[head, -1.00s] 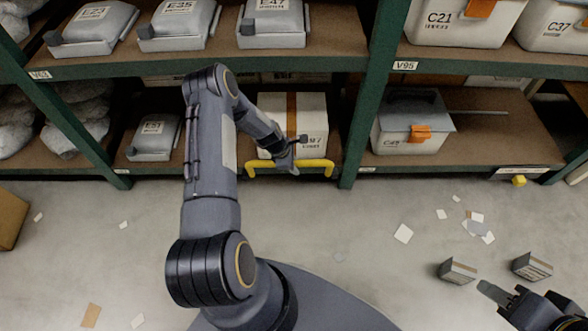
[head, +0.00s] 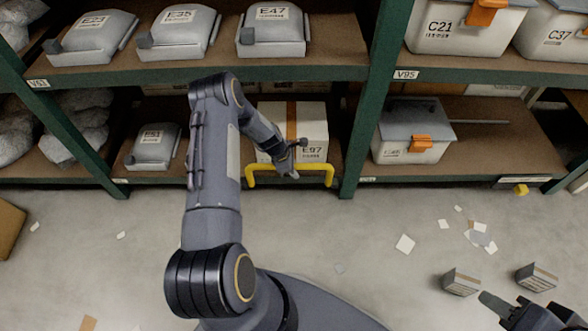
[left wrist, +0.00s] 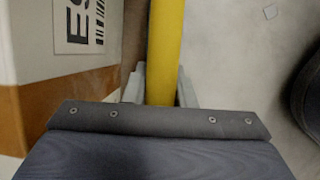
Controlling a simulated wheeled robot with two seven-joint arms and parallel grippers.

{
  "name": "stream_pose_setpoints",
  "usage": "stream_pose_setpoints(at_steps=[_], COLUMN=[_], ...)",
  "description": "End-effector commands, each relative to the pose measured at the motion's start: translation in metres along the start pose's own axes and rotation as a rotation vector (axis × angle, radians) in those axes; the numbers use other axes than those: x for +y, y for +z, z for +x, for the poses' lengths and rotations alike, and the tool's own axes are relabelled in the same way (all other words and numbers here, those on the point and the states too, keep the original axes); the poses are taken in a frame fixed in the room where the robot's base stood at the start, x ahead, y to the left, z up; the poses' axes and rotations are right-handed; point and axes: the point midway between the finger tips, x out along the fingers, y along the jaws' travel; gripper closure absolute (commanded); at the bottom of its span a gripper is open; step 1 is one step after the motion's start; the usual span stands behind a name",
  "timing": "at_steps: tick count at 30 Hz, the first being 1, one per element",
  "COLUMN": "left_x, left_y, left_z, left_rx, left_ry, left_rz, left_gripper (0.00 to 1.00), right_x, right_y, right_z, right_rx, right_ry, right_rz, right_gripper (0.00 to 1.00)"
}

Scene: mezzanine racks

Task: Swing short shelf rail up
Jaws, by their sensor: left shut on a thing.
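The short shelf rail is a yellow bar (head: 315,167) with bent ends, in front of the lower shelf's middle bay. Its crossbar stands a little above its ends, in front of the lower part of the white box. My left gripper (head: 287,169) is shut on the crossbar near its middle. In the left wrist view the yellow bar (left wrist: 166,45) runs between the two grey fingers (left wrist: 160,90); the palm hides its near part. My right gripper (head: 502,308) is at the lower right, far from the rail, cut by the frame edge; its opening cannot be told.
A white box with an orange stripe (head: 306,120) sits right behind the rail. A green post (head: 360,130) stands right of it, with a lidded bin (head: 412,130) beyond. Small boxes (head: 461,282) and paper scraps (head: 405,243) lie on the floor.

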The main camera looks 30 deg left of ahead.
Motion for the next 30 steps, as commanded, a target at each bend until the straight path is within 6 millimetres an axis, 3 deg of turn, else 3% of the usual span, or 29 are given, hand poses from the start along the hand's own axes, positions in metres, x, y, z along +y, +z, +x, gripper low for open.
stream_pose_setpoints(at_steps=[1,6,14,25,30], left_x=[0.002,0.001,0.0,0.001,0.001], left_y=[-0.002,-0.002,-0.001,0.0,-0.001], left_z=[-0.001,0.0,-0.002,-0.059,-0.075], left_rx=[0.004,0.003,0.001,0.003,0.002], left_ry=[0.007,0.004,0.002,0.004,0.003], left_rz=[0.001,0.001,0.0,-0.001,0.0], left_gripper=[0.74,0.55,0.55,0.55,0.55], right_x=[0.0,0.0,0.0,-0.009,-0.01], right_y=[0.0,0.0,0.0,-0.009,-0.011], right_z=[0.0,0.0,-0.001,-0.019,-0.023], right_rx=[0.0,0.0,0.0,0.0,0.0], right_ry=[0.0,0.0,0.0,0.0,0.0], right_rz=[0.0,0.0,0.0,0.0,0.0], right_gripper=[0.64,0.64,0.64,0.64,0.64])
